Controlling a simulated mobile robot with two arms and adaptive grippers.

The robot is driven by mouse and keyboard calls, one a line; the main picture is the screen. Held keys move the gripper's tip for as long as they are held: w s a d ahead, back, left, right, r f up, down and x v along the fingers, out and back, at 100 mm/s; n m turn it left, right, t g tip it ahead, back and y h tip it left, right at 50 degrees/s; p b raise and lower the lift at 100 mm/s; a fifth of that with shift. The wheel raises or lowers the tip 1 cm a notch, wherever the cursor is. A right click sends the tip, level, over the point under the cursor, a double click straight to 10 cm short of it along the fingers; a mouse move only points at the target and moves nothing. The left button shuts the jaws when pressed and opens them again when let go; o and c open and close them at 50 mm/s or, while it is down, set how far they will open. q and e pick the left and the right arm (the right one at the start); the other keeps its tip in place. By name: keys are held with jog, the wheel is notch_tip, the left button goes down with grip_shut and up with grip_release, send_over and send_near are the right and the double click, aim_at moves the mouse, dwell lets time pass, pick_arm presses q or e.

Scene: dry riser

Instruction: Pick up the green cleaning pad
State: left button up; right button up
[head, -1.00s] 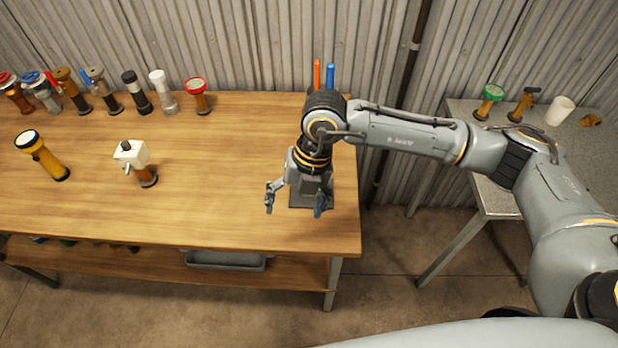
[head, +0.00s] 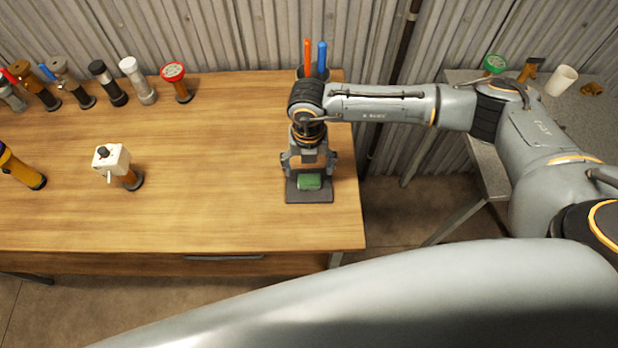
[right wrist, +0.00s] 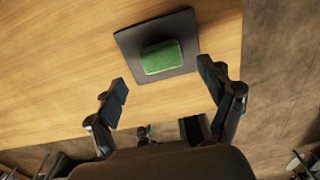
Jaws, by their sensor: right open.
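The green cleaning pad (head: 309,182) lies on a dark square mat (head: 296,198) near the right end of the wooden table in the head view. The pad also shows in the right wrist view (right wrist: 162,57), on the dark mat (right wrist: 124,36). My right gripper (head: 307,165) is just behind and above the pad in the head view. In the right wrist view its two fingers (right wrist: 165,80) are spread wide and empty, with the pad beyond and between their tips. I see no contact with the pad. My left gripper is not in view.
A white-topped valve (head: 112,160) stands left on the wooden table (head: 220,150). Several flashlight-like fittings line the back left, including a red-topped one (head: 175,82). Orange and blue pens (head: 322,57) stand behind my right arm. A grey side table (head: 570,115) holds a white cup (head: 562,80).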

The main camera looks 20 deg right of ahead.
aim_at(309, 179)
jog(key=shift+s+f+p, duration=0.1)
jog(key=shift+f+p, duration=0.45)
jog(key=shift+f, duration=0.15)
notch_tip(309, 179, down, 3)
jog(key=shift+d+r+p, duration=0.1)
jog(key=shift+r+p, duration=0.05)
jog(key=shift+p, duration=0.25)
jog(key=shift+f, duration=0.6)
jog(key=c, duration=1)
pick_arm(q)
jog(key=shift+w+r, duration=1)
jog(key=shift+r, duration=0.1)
pick_arm(e)
jog(key=shift+c, duration=0.2)
